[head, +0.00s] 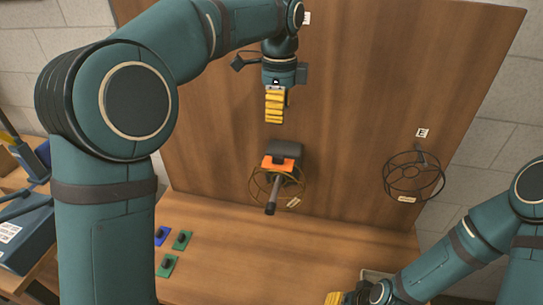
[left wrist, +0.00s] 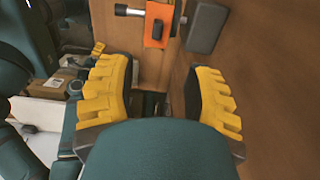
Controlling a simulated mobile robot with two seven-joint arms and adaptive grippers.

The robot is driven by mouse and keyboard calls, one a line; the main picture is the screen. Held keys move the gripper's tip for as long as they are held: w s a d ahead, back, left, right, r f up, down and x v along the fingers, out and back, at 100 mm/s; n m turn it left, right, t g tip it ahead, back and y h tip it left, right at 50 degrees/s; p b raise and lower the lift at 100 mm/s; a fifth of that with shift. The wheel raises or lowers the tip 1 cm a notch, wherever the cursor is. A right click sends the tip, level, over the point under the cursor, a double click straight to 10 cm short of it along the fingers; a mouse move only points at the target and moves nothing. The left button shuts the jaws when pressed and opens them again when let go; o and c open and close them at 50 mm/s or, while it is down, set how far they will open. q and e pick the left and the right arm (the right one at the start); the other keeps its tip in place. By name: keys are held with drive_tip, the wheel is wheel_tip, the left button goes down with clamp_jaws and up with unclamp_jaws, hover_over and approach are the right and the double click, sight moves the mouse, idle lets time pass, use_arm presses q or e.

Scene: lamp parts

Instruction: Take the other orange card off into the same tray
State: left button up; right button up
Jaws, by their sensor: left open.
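The orange card (head: 279,163) is on a fixture on the wooden back board, in front of a dark block and over a thin rod with a dark tip. A wire cage is around that rod. My left gripper (head: 275,118) has yellow fingers and hangs above the card, apart from it. In the left wrist view its fingers (left wrist: 163,88) are spread and empty, and the orange card (left wrist: 153,38), with a dark knob, lies beyond them. My right gripper (head: 345,298) is cut off at the bottom edge. A pale rim, perhaps the tray (head: 373,274), is partly hidden behind my right arm.
A second wire cage (head: 413,178) is fixed on the board at right, under a label "E". A blue card (head: 162,236) and two green cards (head: 181,240) with dark knobs lie on the wooden tabletop at left. The tabletop's middle is clear.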

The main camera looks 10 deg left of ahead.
sight(278, 156)
use_arm(q)
drive_tip(key=f, duration=0.4)
drive_tip(key=f+b, duration=0.1)
drive_tip(key=f, duration=0.3)
drive_tip(key=shift+s+d+f, duration=0.1)
drive_tip(key=shift+s+d, duration=0.1)
use_arm(e)
drive_tip(key=shift+s+d+f, duration=0.15)
drive_tip(key=shift+f, duration=0.5)
use_arm(q)
drive_tip(key=shift+a+f, duration=0.15)
drive_tip(key=shift+f, duration=2.45)
use_arm(e)
drive_tip(key=shift+f, duration=0.15)
use_arm(q)
drive_tip(key=shift+c, duration=0.4)
clamp_jaws()
